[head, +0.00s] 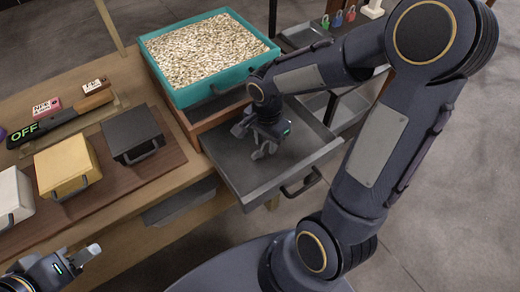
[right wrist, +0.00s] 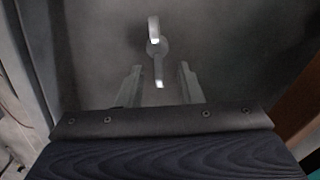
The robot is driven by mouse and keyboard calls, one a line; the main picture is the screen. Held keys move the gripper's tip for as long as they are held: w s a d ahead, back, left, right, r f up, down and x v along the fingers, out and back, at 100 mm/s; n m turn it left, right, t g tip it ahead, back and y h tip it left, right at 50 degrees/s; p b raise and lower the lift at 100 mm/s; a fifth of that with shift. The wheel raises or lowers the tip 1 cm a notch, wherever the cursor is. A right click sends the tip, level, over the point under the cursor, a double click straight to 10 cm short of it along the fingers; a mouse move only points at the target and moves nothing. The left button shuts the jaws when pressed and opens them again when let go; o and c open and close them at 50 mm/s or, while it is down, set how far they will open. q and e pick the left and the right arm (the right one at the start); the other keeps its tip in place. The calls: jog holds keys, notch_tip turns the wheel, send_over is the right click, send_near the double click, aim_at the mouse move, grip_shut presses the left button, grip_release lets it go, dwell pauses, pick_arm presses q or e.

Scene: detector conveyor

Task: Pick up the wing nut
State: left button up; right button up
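The wing nut (right wrist: 158,47) is grey metal with two upright wings and lies on the dark floor of the open drawer (head: 232,170). In the head view a pale grey shape just below my right gripper (head: 263,138) appears to be the wing nut (head: 264,151). In the right wrist view my right gripper (right wrist: 159,72) is open, its two fingers apart, with the wing nut's nearer wing between them and the rest just ahead. The fingers hold nothing. My left gripper (head: 88,255) is at the lower left, away from the drawer; its finger gap is unclear.
The drawer's walls surround my right gripper. A teal tray (head: 178,95) of pale pellets stands above the drawer. White, yellow (head: 66,165) and black (head: 132,133) handled boxes sit on the wooden bench to the left, near an OFF sign (head: 24,134). Padlocks hang at the back.

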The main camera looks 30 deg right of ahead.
jog(key=shift+f, duration=0.1)
jog(key=shift+c, duration=0.3)
grip_shut()
